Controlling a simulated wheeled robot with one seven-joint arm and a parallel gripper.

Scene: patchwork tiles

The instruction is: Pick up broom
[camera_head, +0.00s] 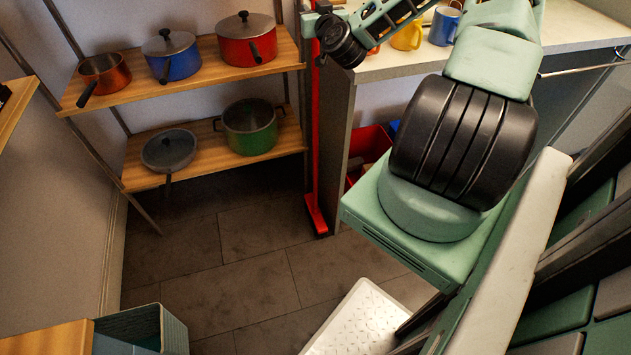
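The broom (315,130) is red and stands upright between the pot shelves and the side of the counter. Its long handle runs up out of the top of the picture, and its head (317,214) is on the floor. My arm reaches over the counter from the right. My gripper (310,20) is at the top edge of the picture, right at the upper part of the broom handle. The fingers are small and partly cut off, so I cannot tell whether they are closed on the handle or only beside it.
A wooden shelf unit (210,165) with several pots and pans stands to the left of the broom. The counter (480,55) to the right holds a yellow mug (408,36) and a blue mug (444,26). A red bin (370,145) is under it. The tiled floor (215,265) in front is mostly clear.

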